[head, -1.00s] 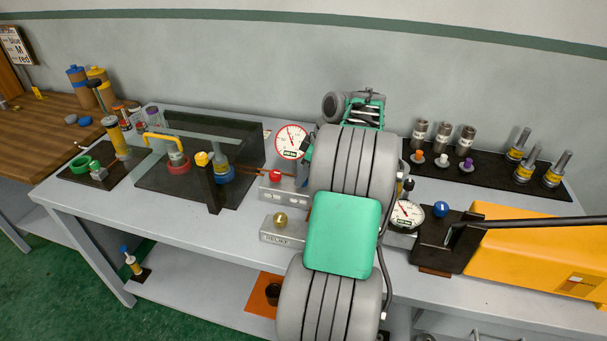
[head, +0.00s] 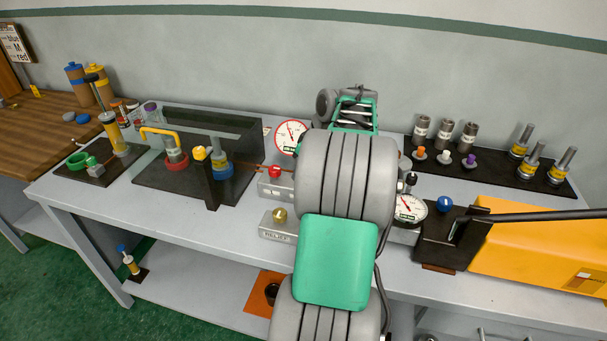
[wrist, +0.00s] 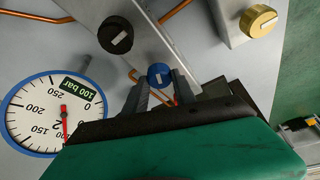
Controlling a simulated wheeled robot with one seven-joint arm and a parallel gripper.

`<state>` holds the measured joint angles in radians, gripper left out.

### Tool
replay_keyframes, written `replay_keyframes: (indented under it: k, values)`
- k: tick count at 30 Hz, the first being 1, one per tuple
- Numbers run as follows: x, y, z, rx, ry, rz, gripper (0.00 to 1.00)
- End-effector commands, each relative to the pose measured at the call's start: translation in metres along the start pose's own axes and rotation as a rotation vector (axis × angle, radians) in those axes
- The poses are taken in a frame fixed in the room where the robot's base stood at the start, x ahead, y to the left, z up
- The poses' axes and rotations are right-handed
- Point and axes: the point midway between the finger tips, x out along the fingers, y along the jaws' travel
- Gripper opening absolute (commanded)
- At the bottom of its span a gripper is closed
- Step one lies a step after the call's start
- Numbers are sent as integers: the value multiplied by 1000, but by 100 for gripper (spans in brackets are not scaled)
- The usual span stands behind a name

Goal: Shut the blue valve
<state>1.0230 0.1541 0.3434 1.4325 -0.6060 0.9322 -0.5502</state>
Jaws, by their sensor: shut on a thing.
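The blue valve is a small round blue knob (wrist: 158,74) with a pale mark on its face, on the grey block in the wrist view. My gripper (wrist: 160,86) has its two grey fingers on either side of this knob and is shut on it. The knob's stem and the finger contact are partly hidden. In the head view my arm's grey and green links hide my gripper and this valve.
A blue-rimmed gauge (wrist: 52,112) lies beside the fingers. A black knob (wrist: 115,36) and a gold knob (wrist: 258,20) stand close by, with copper pipes. A red knob (head: 275,172) and a yellow pump (head: 540,250) flank my arm on the bench.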

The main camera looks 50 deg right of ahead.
Motion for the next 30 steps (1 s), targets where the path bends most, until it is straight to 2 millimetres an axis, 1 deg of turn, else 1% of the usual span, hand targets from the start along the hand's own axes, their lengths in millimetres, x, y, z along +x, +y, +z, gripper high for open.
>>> replay_keyframes:
  k: [21, 30]
  values:
    - [1, -4, -3, 624, 4, 261, 0]
    - [0, -6, -5, 865, 4, 360, 0]
